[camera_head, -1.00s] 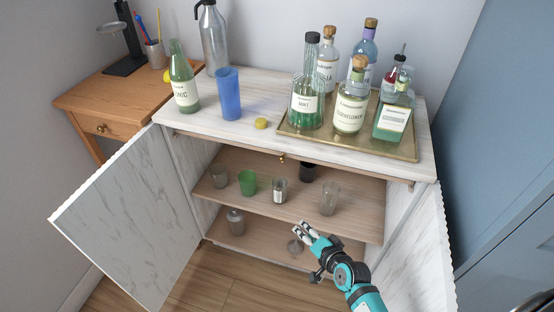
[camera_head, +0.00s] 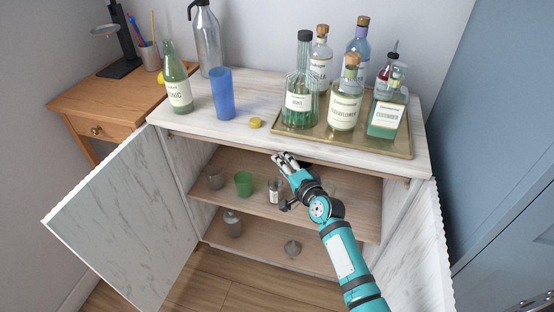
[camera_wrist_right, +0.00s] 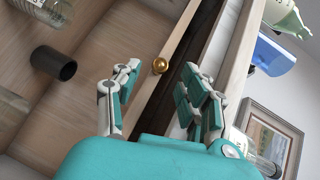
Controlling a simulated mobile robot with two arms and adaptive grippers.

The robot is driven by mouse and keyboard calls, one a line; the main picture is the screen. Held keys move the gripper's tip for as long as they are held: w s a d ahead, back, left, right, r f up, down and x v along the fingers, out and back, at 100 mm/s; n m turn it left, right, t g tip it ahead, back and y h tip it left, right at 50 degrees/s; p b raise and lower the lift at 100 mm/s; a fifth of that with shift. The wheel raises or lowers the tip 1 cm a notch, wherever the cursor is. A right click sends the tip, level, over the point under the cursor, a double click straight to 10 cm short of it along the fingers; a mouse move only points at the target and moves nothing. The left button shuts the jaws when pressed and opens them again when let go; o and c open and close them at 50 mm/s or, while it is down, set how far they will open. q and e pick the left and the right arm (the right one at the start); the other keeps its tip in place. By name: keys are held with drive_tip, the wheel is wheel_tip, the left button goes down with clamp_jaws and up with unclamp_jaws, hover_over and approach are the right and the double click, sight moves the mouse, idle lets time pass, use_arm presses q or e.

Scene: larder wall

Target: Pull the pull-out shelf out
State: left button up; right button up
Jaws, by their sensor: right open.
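The pull-out shelf (camera_head: 228,146) shows as a thin wooden front edge just under the white marbled cabinet top. It looks pushed in. Its small brass knob (camera_wrist_right: 160,65) shows in the right wrist view; in the head view my right gripper hides it. My right gripper (camera_head: 284,160) is at the knob, in front of the cabinet. In the wrist view its open fingers (camera_wrist_right: 160,76) lie on either side of the knob, apart from it, and hold nothing. My left gripper is in neither view.
Both cabinet doors (camera_head: 118,222) stand open. Inside are a green cup (camera_head: 243,184), jars and glasses on shelves. On top stand a blue cup (camera_head: 222,94), a yellow lid (camera_head: 255,123) and a brass tray (camera_head: 398,148) with several bottles. A wooden side table (camera_head: 100,98) stands left.

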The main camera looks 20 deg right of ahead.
drive_tip(key=shift+x, duration=2.3)
drive_tip(key=shift+s, duration=0.1)
clamp_jaws()
drive_tip(key=shift+f, duration=0.1)
